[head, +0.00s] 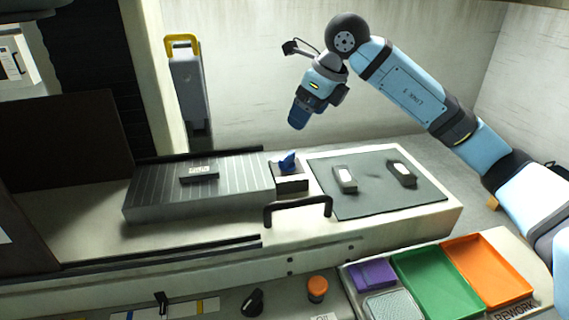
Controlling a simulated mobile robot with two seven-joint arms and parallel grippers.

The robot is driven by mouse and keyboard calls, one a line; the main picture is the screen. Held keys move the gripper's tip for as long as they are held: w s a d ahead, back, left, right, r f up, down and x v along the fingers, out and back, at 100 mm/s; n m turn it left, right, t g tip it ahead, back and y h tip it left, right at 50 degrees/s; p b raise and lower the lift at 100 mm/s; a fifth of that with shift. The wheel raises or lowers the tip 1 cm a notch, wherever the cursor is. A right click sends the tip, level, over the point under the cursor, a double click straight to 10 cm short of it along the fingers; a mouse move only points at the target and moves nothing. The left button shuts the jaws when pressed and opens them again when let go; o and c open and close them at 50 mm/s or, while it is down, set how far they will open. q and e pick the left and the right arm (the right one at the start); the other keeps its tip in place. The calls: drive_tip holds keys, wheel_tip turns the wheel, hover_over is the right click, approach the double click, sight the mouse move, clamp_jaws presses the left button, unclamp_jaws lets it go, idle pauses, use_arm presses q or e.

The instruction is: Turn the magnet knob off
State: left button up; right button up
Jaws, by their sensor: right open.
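The blue knob (288,161) sits on top of a small dark box (291,183) at the right end of the grey grooved magnet plate (150,200). Its pointed grip tilts up to the right. A dark block with a white label (199,173) lies on the plate. My right gripper (296,123) hangs above and behind the knob, pointing down, clear of it. It is open and seems empty, though its fingertips are small and hard to make out. My left gripper is out of view.
A black bar handle (298,204) stands just in front of the knob box. A dark mat (375,203) with two small parts lies to the right. Air above the knob is free.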

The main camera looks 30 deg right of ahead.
sight(288, 155)
drive_tip(key=x, duration=0.4)
drive_tip(key=b+x, duration=0.1)
drive_tip(key=x, duration=0.4)
drive_tip(key=d+b+x, duration=0.1)
drive_tip(key=x, duration=0.3)
drive_tip(key=shift+w+a+f, duration=0.1)
drive_tip(key=shift+w+f, duration=0.1)
drive_tip(key=shift+c, duration=0.4)
drive_tip(key=c, duration=0.8)
drive_tip(key=shift+c, duration=0.2)
